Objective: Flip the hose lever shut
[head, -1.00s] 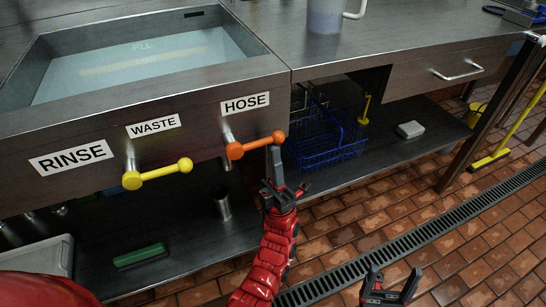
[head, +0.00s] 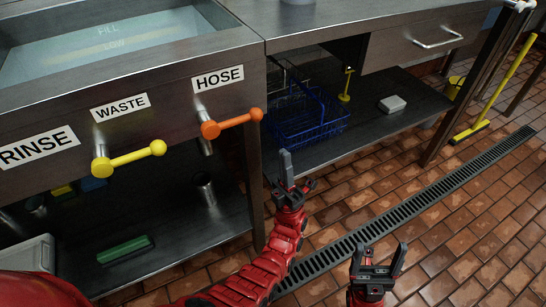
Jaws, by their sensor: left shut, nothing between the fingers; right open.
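The orange hose lever (head: 231,123) sits under the HOSE label (head: 218,79) on the sink's front panel. Its handle points to the right, nearly level, with a round knob at the end. My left gripper (head: 285,160) is shut and empty, below and to the right of the knob, apart from it in the picture. My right gripper (head: 379,258) is open and empty, low in the view over the tiled floor.
The yellow waste lever (head: 129,160) is left of the hose lever. A blue wire basket (head: 305,121) is on the lower shelf behind my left gripper. A drain grate (head: 420,198) crosses the floor. A table leg (head: 253,190) stands below the panel's right end.

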